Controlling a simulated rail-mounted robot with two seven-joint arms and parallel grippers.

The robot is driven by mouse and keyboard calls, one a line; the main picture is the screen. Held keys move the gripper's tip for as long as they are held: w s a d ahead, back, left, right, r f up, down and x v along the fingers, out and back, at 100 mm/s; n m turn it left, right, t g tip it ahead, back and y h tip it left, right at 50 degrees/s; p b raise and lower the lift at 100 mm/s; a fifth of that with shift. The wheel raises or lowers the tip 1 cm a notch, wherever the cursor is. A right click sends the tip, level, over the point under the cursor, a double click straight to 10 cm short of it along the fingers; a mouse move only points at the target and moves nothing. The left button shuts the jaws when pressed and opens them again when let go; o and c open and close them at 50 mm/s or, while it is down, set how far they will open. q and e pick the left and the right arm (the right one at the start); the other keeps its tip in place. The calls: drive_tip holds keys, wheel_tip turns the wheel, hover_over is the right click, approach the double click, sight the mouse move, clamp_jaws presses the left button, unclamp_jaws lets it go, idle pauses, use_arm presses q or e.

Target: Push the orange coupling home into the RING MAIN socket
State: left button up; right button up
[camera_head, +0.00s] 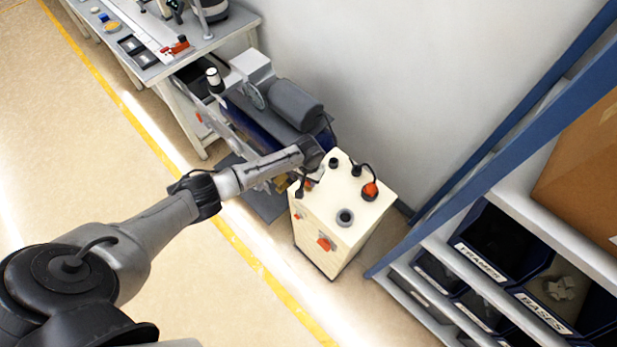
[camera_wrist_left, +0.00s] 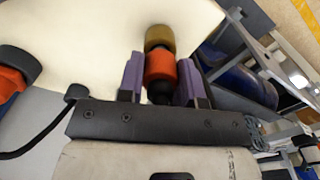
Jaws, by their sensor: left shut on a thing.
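My left gripper (camera_wrist_left: 160,78) is shut on the orange coupling (camera_wrist_left: 161,70), which sits between its two purple fingers in the wrist view. A brass-coloured cylinder (camera_wrist_left: 159,38) is in line with the coupling's far end; I cannot tell whether it is the coupling's nose or a socket. No RING MAIN lettering is readable. My right gripper is not in view.
A compressor-like machine (camera_head: 290,103) stands behind. A shelf with bins (camera_head: 497,240) is at the right. Floor at left is clear.

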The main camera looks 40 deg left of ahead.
use_arm(q)
drive_tip(key=shift+f, duration=0.55)
drive_tip(key=o, duration=1.3)
drive_tip(key=shift+r, duration=0.1)
drive_tip(key=shift+r+p, duration=0.75)
drive_tip(key=shift+r, duration=0.05)
wheel_tip(320, 180, up, 5)
drive_tip(key=p, duration=0.5)
drive_tip(key=shift+f, duration=0.1)
drive_tip(key=shift+r+p, duration=0.35)
drive_tip(key=shift+p, duration=0.3)
drive_tip(key=shift+r, duration=0.15)
